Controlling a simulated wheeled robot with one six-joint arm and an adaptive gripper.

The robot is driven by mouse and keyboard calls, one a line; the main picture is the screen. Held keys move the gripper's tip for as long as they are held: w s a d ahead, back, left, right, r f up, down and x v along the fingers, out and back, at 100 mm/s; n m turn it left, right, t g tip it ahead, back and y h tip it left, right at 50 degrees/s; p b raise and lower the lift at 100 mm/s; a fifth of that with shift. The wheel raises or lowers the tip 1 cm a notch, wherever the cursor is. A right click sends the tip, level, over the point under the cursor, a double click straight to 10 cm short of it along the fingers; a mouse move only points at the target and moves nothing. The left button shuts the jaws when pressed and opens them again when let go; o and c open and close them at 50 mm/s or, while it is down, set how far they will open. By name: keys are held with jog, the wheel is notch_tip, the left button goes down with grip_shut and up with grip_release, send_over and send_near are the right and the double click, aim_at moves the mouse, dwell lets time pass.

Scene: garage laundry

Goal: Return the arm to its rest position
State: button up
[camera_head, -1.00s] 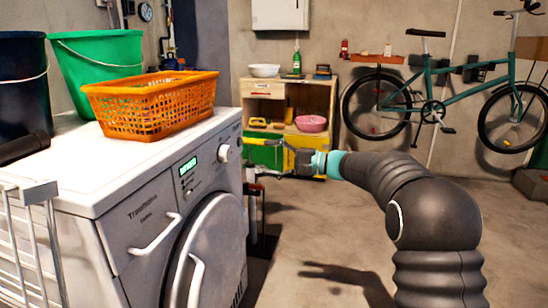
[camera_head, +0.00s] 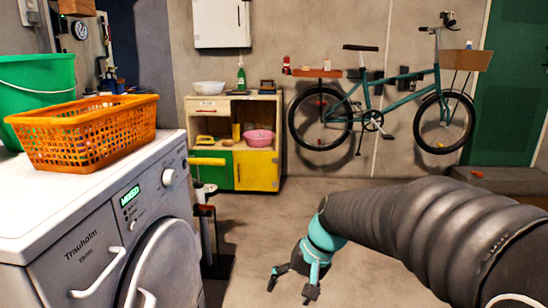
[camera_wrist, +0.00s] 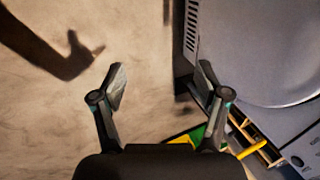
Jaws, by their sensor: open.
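My gripper (camera_head: 291,284) hangs low over the concrete floor in the head view, to the right of the washing machine and in front of the wooden cabinet. Its two dark fingers are spread apart with nothing between them. My dark arm with a turquoise wrist band reaches in from the right edge. In the wrist view my gripper (camera_wrist: 160,90) is also open and empty, with bare floor and part of the machine behind it.
The white washing machine (camera_head: 60,205) stands at left, bearing an orange basket (camera_head: 85,135) and a green bucket (camera_head: 38,85). A wooden cabinet (camera_head: 272,108) stands at the back. A teal bicycle (camera_head: 405,98) hangs on the wall. The middle floor is clear.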

jog(key=s+d+r+t+h+p, duration=0.1)
jog(key=s+d+r+t+h, duration=0.1)
jog(key=s+d, duration=0.4)
jog(key=s+d+r+n+t+h+p, duration=0.1)
jog(key=s+d+r, duration=0.4)
jog(key=s, duration=0.6)
jog(key=shift+d+r+t+h, duration=0.3)
jog(key=shift+d+t+h, duration=0.25)
jog(key=shift+t+h, duration=0.3)
jog(key=shift+s, duration=0.1)
